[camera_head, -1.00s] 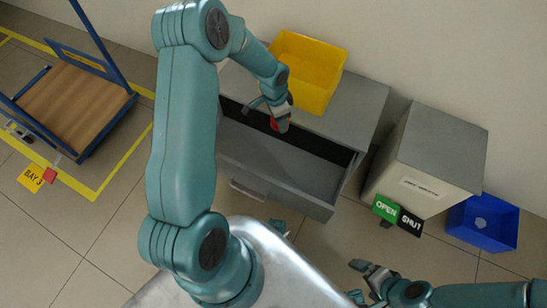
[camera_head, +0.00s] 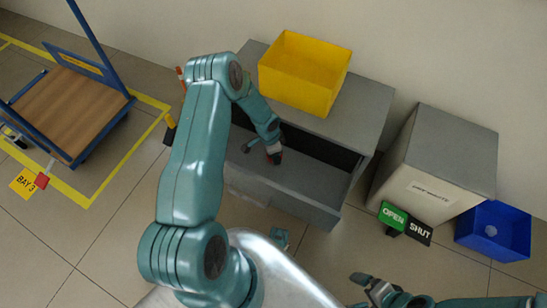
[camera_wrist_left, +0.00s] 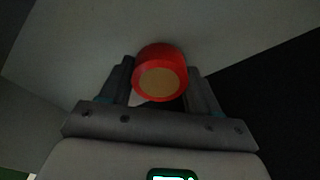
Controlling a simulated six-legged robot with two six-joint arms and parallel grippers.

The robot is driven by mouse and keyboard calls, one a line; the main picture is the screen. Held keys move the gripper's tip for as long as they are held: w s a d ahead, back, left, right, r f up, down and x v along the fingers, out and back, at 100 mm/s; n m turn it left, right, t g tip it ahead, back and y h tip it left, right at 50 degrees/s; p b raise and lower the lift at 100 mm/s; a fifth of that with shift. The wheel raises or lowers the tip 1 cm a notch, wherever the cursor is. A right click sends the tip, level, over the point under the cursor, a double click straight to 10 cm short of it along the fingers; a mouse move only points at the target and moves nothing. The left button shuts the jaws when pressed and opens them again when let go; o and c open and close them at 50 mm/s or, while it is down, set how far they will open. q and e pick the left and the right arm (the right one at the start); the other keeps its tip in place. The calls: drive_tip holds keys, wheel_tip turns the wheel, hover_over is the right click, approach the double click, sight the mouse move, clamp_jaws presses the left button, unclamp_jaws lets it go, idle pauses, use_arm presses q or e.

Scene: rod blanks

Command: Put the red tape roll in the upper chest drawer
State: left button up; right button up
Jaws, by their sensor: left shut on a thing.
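I cannot tell whether the roll touches the drawer floor. My right gripper (camera_head: 360,291) is low at the right, with its fingers apart and nothing between them.
A yellow bin (camera_head: 305,80) stands on the chest top. A grey cabinet (camera_head: 450,150), green OPEN and black SHUT signs (camera_head: 405,222) and a blue bin (camera_head: 492,232) are to the right. A blue trolley (camera_head: 70,110) stands at left. Floor between trolley and chest is mostly clear.

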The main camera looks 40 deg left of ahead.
use_arm(q)
wheel_tip(320, 180, down, 3)
drive_tip(key=shift+f+b, duration=0.15)
drive_tip(key=shift+b, duration=0.25)
drive_tip(key=shift+f, duration=0.1)
drive_tip(key=o, duration=1)
drive_tip(key=shift+o, duration=0.2)
drive_tip(key=shift+r, duration=0.35)
drive_tip(key=r+p, duration=0.1)
drive_tip(key=r, duration=0.3)
drive_tip(key=s+r+p, duration=0.1)
drive_tip(key=r+p, duration=0.1)
drive_tip(key=r, duration=0.1)
drive_tip(key=r+p, duration=0.1)
drive_tip(key=r, duration=0.3)
drive_tip(key=shift+s+a+r, duration=0.15)
drive_tip(key=shift+a+r, duration=0.15)
